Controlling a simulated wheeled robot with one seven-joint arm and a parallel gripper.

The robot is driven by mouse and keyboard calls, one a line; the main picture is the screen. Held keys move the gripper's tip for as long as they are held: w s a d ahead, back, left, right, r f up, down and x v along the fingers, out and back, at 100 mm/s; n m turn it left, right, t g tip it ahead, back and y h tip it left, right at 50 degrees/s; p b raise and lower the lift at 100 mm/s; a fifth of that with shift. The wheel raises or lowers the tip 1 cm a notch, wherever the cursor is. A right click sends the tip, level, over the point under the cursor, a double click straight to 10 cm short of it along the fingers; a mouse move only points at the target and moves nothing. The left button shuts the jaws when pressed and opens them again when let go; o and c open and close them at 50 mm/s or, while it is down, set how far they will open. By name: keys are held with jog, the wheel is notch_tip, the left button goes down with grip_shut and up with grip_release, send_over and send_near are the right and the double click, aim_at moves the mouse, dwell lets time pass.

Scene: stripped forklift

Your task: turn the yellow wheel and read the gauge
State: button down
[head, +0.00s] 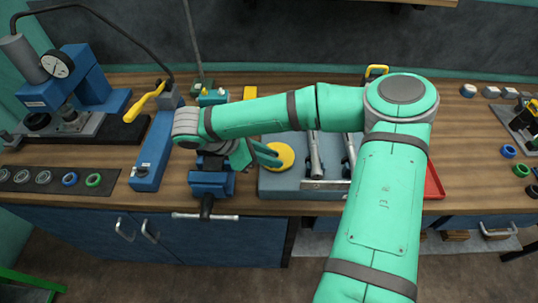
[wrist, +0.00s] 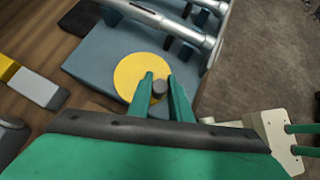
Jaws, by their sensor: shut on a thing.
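The yellow wheel (head: 282,152) is a flat round disc on the blue-grey fixture (head: 270,186) in the middle of the bench. In the wrist view the yellow wheel (wrist: 135,72) has a short grey knob (wrist: 160,88) near its edge. My gripper (head: 268,155) reaches the wheel from the left. In the wrist view its two green fingers (wrist: 159,80) are shut on the grey knob, one on each side. A round white gauge (head: 57,64) with a black rim is on the blue press at the far left. Its reading is too small to tell.
A blue vise (head: 208,184) stands left of the wheel. Two metal cylinders (head: 314,155) lie right of the wheel, close to my arm. A dark strip (head: 55,180) with several rings lies at the front left.

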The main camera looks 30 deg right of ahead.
jog(key=shift+s+d+n+t, duration=0.15)
jog(key=shift+s+n+t, duration=0.05)
jog(key=shift+n+t, duration=0.25)
jog(key=shift+n, duration=0.25)
jog(key=c, duration=1.6)
grip_release()
jog(key=shift+w+a+r, duration=0.15)
jog(key=shift+a+r, duration=0.2)
jog(key=v, duration=0.9)
jog(key=shift+a+r, duration=0.25)
jog(key=shift+a, duration=0.05)
